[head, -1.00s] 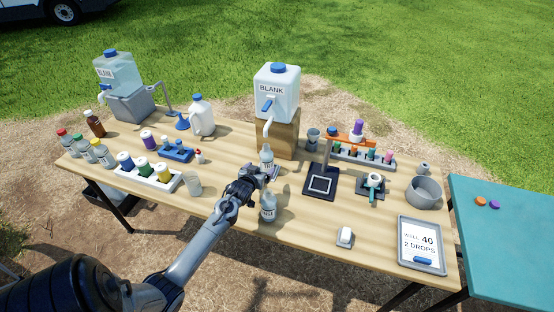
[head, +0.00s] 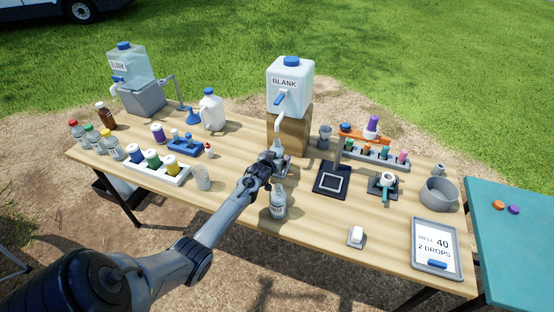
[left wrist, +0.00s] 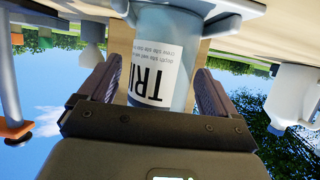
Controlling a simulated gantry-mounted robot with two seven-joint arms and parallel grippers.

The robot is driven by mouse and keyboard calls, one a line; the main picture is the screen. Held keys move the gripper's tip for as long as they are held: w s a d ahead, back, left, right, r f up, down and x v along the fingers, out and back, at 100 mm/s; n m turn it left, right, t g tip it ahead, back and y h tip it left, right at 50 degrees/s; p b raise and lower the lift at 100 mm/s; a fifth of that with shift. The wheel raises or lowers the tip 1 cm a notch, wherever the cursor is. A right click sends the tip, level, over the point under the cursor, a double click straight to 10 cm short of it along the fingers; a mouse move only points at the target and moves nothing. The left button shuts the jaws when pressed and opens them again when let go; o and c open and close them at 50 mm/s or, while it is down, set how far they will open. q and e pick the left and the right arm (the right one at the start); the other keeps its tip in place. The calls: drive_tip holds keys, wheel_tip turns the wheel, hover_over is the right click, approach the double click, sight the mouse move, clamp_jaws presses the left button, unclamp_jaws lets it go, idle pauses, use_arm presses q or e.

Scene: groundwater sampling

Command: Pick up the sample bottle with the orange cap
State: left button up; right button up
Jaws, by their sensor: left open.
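My left gripper (head: 270,166) is open around a small bottle below the spigot of the middle BLANK jug. In the left wrist view this bottle (left wrist: 175,40) appears upside down between the open fingers (left wrist: 155,95), with an inverted label reading "TRI". In the head view the gripper hides much of it, and its cap colour cannot be told. A second clear bottle (head: 278,203) stands just in front of the gripper. At the far left, one bottle (head: 111,147) has a yellowish cap. A loose orange disc (head: 498,204) lies on the teal table. My right gripper is not in view.
The middle BLANK jug (head: 290,87) stands on a wooden block (head: 290,130) behind the gripper. A dark stand (head: 332,179) is close on the right, with a vial rack (head: 375,154) beyond. A cup (head: 202,178) and white tray (head: 160,173) stand left.

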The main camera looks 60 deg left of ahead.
use_arm(q)
drive_tip(key=shift+w+f, duration=0.1)
drive_tip(key=shift+w, duration=0.05)
drive_tip(key=c, duration=1.2)
drive_tip(key=shift+c, duration=0.7)
